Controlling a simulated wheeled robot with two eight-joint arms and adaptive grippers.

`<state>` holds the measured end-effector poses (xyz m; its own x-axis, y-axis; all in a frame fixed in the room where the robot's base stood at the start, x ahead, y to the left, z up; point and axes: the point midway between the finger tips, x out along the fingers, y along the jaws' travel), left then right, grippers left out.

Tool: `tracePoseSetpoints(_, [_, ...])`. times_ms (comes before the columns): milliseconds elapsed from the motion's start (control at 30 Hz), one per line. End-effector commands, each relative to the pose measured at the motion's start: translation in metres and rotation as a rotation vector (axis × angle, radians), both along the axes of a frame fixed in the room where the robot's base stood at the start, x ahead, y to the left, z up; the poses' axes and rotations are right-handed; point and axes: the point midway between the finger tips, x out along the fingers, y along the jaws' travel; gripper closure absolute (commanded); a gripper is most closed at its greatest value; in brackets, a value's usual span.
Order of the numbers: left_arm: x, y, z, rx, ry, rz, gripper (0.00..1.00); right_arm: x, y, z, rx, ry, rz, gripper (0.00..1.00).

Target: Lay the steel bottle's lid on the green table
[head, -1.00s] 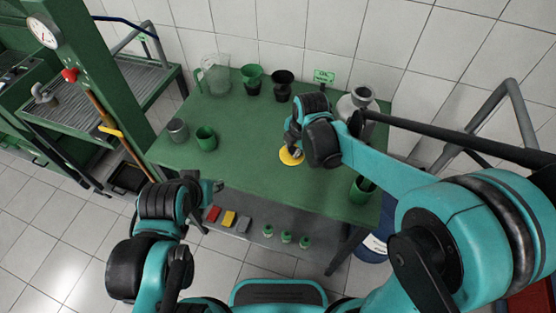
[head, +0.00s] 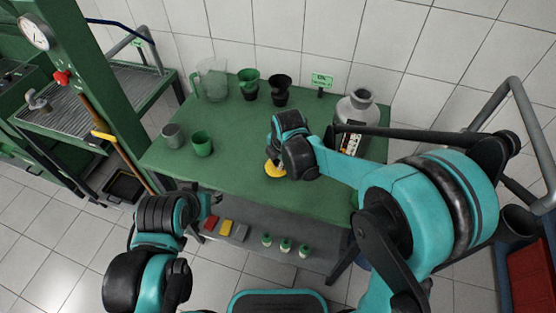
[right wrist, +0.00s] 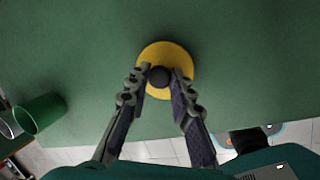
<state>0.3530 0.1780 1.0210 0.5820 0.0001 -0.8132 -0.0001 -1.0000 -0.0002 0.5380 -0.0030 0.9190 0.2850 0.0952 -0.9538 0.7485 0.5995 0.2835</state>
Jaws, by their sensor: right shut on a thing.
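The lid (head: 272,169) is a yellow disc with a dark knob; it also shows in the right wrist view (right wrist: 160,56). My right gripper (head: 276,158) is shut on the knob, its fingers on both sides of it in the right wrist view (right wrist: 160,77). The lid is over the near middle of the green table (head: 235,160); I cannot tell whether it touches the top. The steel bottle (head: 356,108) stands open at the table's back right, partly hidden by my right arm. My left gripper (head: 210,203) is off the table's front edge, its fingers unclear.
A grey cup (head: 173,136) and a green cup (head: 202,144) stand at the left. A clear jug (head: 211,80), a green cup (head: 248,83) and a black one (head: 281,90) stand at the back, beside a green sign (head: 321,80). The middle of the table is clear.

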Motion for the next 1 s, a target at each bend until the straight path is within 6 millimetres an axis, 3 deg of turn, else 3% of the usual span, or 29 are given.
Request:
tracePoseSetpoints(33, [0.0, 0.0, -0.003, 0.0, 0.0, 0.0, 0.6, 0.0, 0.0, -0.003, 0.0, 0.0, 0.0, 1.0])
tracePoseSetpoints(67, [0.0, 0.0, -0.002, 0.0, 0.0, 0.0, 0.6, 0.0, 0.0, -0.002, 0.0, 0.0, 0.0, 0.71])
tracePoseSetpoints(100, [0.0, 0.0, -0.002, 0.0, 0.0, 0.0, 0.6, 0.0, 0.0, -0.002, 0.0, 0.0, 0.0, 0.6])
tracePoseSetpoints(133, [0.0, 0.0, -0.001, 0.0, 0.0, 0.0, 0.6, 0.0, 0.0, -0.002, 0.0, 0.0, 0.0, 0.58])
tracePoseSetpoints(533, [0.0, 0.0, 0.004, 0.0, 0.0, 0.0, 0.6, -0.001, 0.0, 0.007, 0.0, 0.0, 0.0, 0.58])
tracePoseSetpoints(1000, [0.0, 0.0, 0.037, 0.0, 0.0, 0.0, 0.6, -0.028, -0.01, 0.098, 0.0, 0.0, 0.0, 0.58])
